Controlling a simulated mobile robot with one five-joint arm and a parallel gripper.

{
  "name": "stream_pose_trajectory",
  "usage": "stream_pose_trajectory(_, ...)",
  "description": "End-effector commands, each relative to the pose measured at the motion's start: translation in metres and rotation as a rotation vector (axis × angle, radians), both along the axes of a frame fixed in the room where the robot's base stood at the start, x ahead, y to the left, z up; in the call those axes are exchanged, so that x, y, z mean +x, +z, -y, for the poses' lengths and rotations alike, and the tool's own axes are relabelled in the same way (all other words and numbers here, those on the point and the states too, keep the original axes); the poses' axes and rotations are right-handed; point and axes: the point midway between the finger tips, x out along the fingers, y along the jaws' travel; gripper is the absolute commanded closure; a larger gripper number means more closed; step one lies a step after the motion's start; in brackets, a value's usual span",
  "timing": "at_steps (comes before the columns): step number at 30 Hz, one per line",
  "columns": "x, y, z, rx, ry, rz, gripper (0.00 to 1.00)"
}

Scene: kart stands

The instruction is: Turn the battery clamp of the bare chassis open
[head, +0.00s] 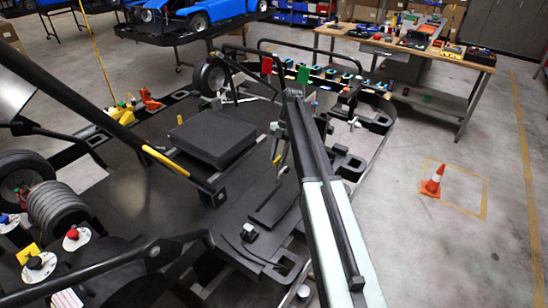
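The bare chassis (120,190) is a dark flat frame with tubes and rails, filling the left and middle of the head view. A flat black box (212,137) sits on its deck. A small grey upright part with a yellow bit (277,158) stands right of the box, close beside my arm; I cannot tell if it is the battery clamp. A light star-shaped handle (354,123) shows on the chassis's right side. My arm reaches from the bottom edge up over the chassis. I cannot make out my gripper's fingers at its far end, nor any contact.
A row of blue-topped blocks (335,75) lines the chassis's far side, near red (267,65) and green (303,74) tags. A wooden workbench (455,60) stands at the back right. An orange cone (433,181) stands on open floor at right. Knobs (76,233) crowd the lower left.

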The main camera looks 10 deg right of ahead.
Motion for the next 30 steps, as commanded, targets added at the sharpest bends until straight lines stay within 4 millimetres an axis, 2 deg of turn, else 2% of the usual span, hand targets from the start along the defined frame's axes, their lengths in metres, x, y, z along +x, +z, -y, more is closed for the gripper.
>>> stream_pose_trajectory(8, 0.002, 0.007, 0.001, 0.001, -0.001, 0.002, 0.67)
stream_pose_trajectory(11, 0.006, 0.019, 0.004, 0.001, -0.001, 0.002, 0.67)
stream_pose_trajectory(18, 0.017, 0.063, 0.016, 0.000, -0.001, 0.000, 0.67)
stream_pose_trajectory(21, 0.021, 0.073, 0.020, 0.000, -0.001, 0.000, 0.67)
stream_pose_trajectory(30, 0.021, 0.072, 0.020, 0.000, 0.001, 0.000, 0.67)
